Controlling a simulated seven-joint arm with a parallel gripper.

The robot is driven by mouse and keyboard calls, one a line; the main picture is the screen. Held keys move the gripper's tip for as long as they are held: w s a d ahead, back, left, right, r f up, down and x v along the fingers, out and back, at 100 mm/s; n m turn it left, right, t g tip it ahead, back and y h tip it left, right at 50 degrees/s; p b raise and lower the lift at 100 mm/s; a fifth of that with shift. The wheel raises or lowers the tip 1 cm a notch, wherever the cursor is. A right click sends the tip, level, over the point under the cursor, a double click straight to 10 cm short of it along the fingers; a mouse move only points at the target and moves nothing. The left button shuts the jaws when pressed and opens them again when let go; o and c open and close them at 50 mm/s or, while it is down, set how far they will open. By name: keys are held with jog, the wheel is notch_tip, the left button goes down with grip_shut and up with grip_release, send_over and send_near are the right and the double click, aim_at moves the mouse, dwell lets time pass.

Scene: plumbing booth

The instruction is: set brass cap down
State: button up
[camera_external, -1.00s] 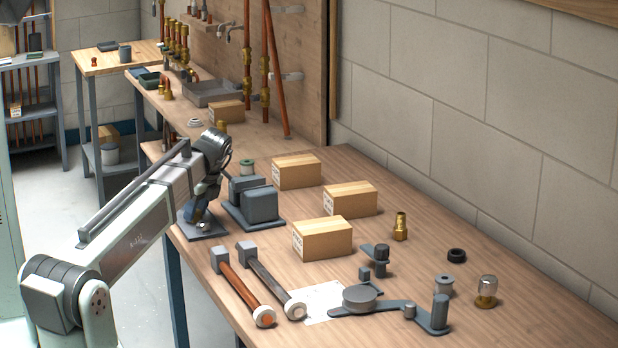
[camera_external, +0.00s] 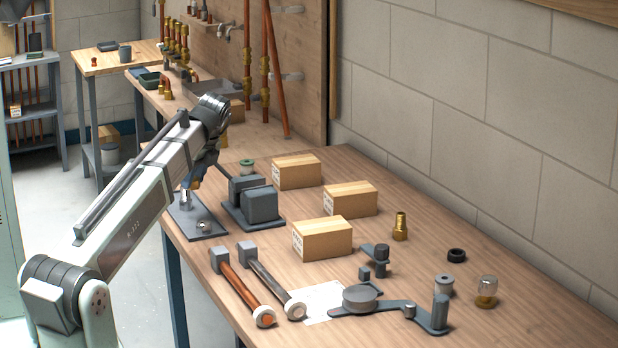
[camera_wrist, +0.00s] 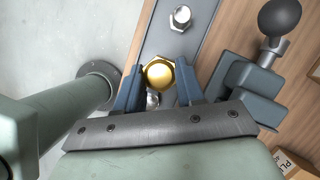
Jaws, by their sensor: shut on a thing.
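A brass cap (camera_wrist: 159,73) with a hex rim and round gold top sits between the two blue fingers of my gripper (camera_wrist: 157,88) in the wrist view. The fingers are shut on it. A grey plate (camera_wrist: 155,42) lies below, with a silver hex fitting (camera_wrist: 181,17) standing on it ahead of the cap. In the external view my gripper (camera_external: 192,182) is above the far part of the plate (camera_external: 203,235) at the bench's left edge. The silver fitting (camera_external: 205,227) shows on the plate's near part. The cap is too small to make out there.
A dark grey block fixture (camera_external: 260,204) with a ball-ended lever (camera_wrist: 279,17) stands just right of the plate. The bench drops off on the left.

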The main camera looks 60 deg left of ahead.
jog(key=shift+r, duration=0.85)
notch_tip(320, 180, up, 5)
jog(key=shift+f, duration=0.1)
jog(key=w+d+m, duration=0.1)
jog(key=w+d, duration=0.3)
jog(key=w, duration=0.4)
jog(key=w+d+m, duration=0.2)
jog(key=w+d, duration=0.1)
jog(key=w, duration=0.4)
jog(key=m+t, duration=0.4)
jog(key=m, duration=0.3)
send_over(478, 274)
jog(key=shift+s+d+f, duration=0.1)
jog(key=shift+d+f, duration=0.1)
jog(key=shift+f, duration=2.4)
jog(key=shift+s+d+f, duration=0.1)
jog(key=shift+d+f, duration=0.1)
jog(key=shift+f, duration=2.35)
jog(key=shift+s+d+f, duration=0.1)
jog(key=shift+d+f, duration=0.1)
jog(key=shift+f, duration=2.4)
jog(key=shift+f, duration=0.1)
